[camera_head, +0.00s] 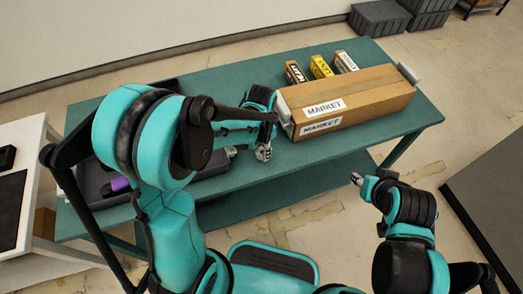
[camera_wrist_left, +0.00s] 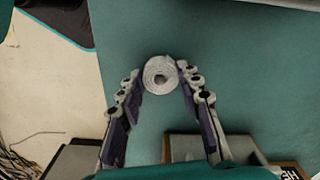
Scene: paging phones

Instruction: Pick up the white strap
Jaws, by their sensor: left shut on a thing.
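The white strap (camera_wrist_left: 160,73) is a coiled roll in the left wrist view, seen end-on with a hole in its middle. My left gripper (camera_wrist_left: 159,80) has its two fingertips against opposite sides of the roll and is shut on it. In the head view my left gripper (camera_head: 263,152) is over the green table, just left of the large cardboard box; the strap cannot be made out clearly there. My right gripper (camera_head: 357,179) is off the table's front edge at the right, too small to tell open from shut.
A long cardboard box (camera_head: 365,93) labelled MARKET lies on the green table (camera_head: 232,87). Three small boxes, including a yellow one (camera_head: 321,67), stand behind it. A dark tray (camera_head: 90,178) with a purple item (camera_head: 119,184) is at the left, partly hidden by my arm. Grey crates (camera_head: 379,18) stand at the back.

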